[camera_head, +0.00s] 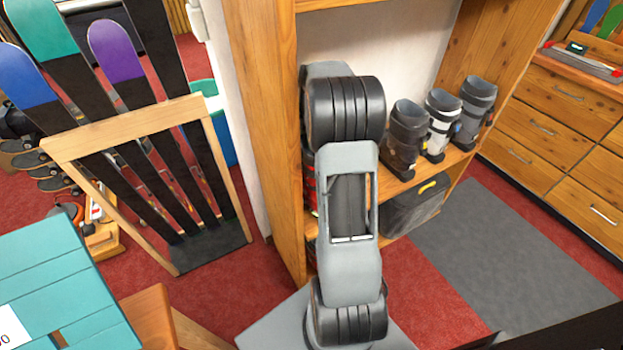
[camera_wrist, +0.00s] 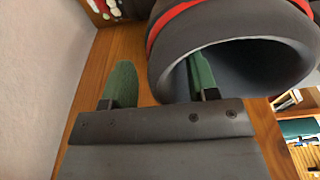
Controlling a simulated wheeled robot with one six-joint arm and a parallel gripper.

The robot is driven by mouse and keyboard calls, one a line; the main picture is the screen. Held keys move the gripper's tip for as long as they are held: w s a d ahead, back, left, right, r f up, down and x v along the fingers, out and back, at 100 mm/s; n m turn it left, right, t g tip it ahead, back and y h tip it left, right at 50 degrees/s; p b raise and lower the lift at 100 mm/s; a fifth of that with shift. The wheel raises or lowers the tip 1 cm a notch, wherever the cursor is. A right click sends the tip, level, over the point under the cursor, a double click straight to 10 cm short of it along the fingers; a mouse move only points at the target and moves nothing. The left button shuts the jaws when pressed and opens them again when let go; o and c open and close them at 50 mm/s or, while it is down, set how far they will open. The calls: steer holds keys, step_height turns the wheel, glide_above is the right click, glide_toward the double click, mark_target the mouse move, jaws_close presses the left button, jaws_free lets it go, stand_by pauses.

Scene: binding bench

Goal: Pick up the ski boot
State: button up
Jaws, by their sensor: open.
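A dark grey ski boot (camera_wrist: 235,55) with a red band fills the upper right of the wrist view, its round cuff opening facing the camera. My gripper (camera_wrist: 160,72) is open, with two green fingers. The left finger is outside the cuff, over the wood shelf; the right finger shows inside the cuff opening. The near cuff wall lies between them, and I cannot tell whether either finger touches it. In the head view my arm hides the gripper and most of this boot; a bit of red and black (camera_head: 310,183) shows left of the arm.
On the same wooden shelf (camera_head: 398,186) stand a brown-black boot (camera_head: 404,140), a white boot (camera_head: 441,122) and a grey boot (camera_head: 474,105). A black case (camera_head: 415,207) is below. The shelf's side panel (camera_head: 262,120) rises left of my arm. A ski rack (camera_head: 125,127) stands at left.

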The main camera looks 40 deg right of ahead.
steer(key=shift+a+f, duration=0.1)
steer(key=shift+f, duration=0.8)
steer(key=shift+c, duration=0.5)
jaws_close()
steer(key=shift+w+r, duration=0.1)
